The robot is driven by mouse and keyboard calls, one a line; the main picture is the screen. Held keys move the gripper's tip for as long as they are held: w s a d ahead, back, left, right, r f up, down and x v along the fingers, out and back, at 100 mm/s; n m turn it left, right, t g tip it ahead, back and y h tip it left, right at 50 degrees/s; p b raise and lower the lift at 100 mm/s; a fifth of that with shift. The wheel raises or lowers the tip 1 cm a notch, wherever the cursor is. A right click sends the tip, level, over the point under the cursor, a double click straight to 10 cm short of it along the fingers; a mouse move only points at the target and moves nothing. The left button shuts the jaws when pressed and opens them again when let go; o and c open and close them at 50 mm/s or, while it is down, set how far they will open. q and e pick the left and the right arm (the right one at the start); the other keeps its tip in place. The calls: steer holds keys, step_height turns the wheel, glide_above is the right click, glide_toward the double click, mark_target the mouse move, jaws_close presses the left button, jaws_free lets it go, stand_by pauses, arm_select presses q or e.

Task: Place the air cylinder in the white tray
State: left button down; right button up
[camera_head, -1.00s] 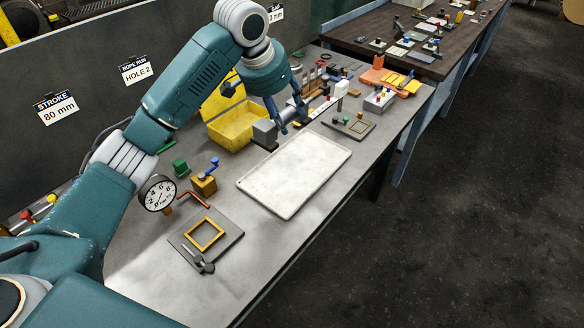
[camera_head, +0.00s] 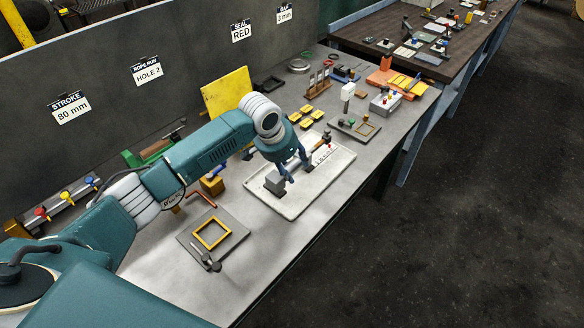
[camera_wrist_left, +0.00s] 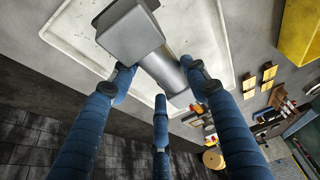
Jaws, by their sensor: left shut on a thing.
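The air cylinder (camera_head: 275,182) has a grey block at one end and a lighter body running up to the right. My left gripper (camera_head: 293,169) is shut around its body and partly hides it. The white tray (camera_head: 292,213) lies flat on the bench directly under the cylinder. I cannot tell whether the cylinder touches the tray floor. In the left wrist view the blue fingers (camera_wrist_left: 158,82) close around the grey cylinder (camera_wrist_left: 166,72), with the tray (camera_wrist_left: 75,32) behind it. My right gripper is not in view.
A dark plate with a yellow frame (camera_head: 211,233) lies left of the tray, near the bench front. A smaller plate (camera_head: 354,128), a grey box with coloured buttons (camera_head: 385,104) and several yellow blocks (camera_head: 307,116) lie beyond the tray. A yellow panel (camera_head: 227,92) stands at the back.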

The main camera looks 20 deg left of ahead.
arm_select(q)
steer(key=shift+w+f, duration=0.15)
steer(key=shift+f, duration=0.5)
steer(key=c, duration=0.9)
jaws_free()
steer(key=shift+f, duration=0.2)
steer(key=shift+s, duration=0.2)
steer(key=b+v, duration=0.1)
steer(key=v, duration=1.1)
steer(key=shift+r+b, duration=0.1)
steer(key=shift+b, duration=0.2)
